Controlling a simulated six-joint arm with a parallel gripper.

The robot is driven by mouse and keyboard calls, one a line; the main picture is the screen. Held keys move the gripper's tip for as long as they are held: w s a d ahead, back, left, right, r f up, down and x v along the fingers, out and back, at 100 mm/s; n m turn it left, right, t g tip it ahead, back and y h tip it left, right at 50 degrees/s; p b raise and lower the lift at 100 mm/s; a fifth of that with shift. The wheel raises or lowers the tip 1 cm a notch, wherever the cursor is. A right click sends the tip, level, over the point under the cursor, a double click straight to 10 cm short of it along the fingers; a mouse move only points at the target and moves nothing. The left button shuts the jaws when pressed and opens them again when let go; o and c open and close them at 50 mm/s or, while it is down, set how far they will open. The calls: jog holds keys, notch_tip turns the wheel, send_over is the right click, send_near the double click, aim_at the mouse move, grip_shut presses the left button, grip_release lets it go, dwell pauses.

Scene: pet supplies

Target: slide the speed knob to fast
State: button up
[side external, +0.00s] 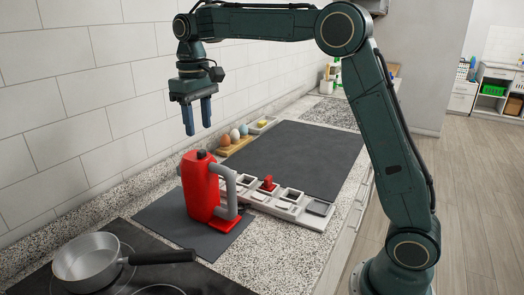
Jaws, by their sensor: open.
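A red appliance (199,188) with a grey curved handle (228,190) stands upright on a dark mat (162,222). A small black piece (202,154) sits on its top; I cannot tell whether this is the speed knob, and no speed marks are readable. My gripper (197,129) hangs above the appliance, fingers pointing down, open and empty. Its blue fingertips are apart from the appliance, a little above its top.
A white holder (318,209) with square slots and a red piece (268,184) lies right of the appliance. A saucepan (92,260) stands on the cooktop in front. The large dark mat (300,150) is clear.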

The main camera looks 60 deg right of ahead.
aim_at(201, 150)
jog(key=shift+f, duration=3.2)
jog(key=shift+c, duration=0.2)
